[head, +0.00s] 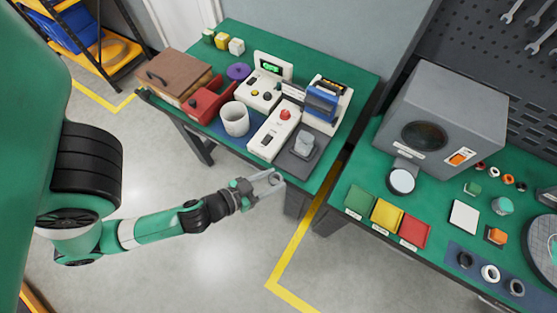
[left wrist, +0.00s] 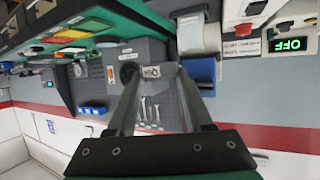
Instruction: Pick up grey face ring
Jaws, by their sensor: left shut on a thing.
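My left gripper (head: 274,180) is held out over the floor, just in front of the left bench. In the left wrist view its two fingers (left wrist: 150,80) close towards a small light grey piece (left wrist: 151,72) at the tips. I cannot tell clearly whether that piece is a ring. On the right bench, a row of rings lies on a blue mat (head: 445,243): a black ring (head: 465,260), a white ring (head: 490,273) and a dark grey ring (head: 516,287). The left gripper is well away from these. My right gripper does not show.
The left bench holds a white cup (head: 235,119), a red bin (head: 205,105), a brown case (head: 180,75) and test devices. The right bench holds a grey box machine (head: 440,115), green, yellow and red pads (head: 387,214) and small parts. The floor between is clear.

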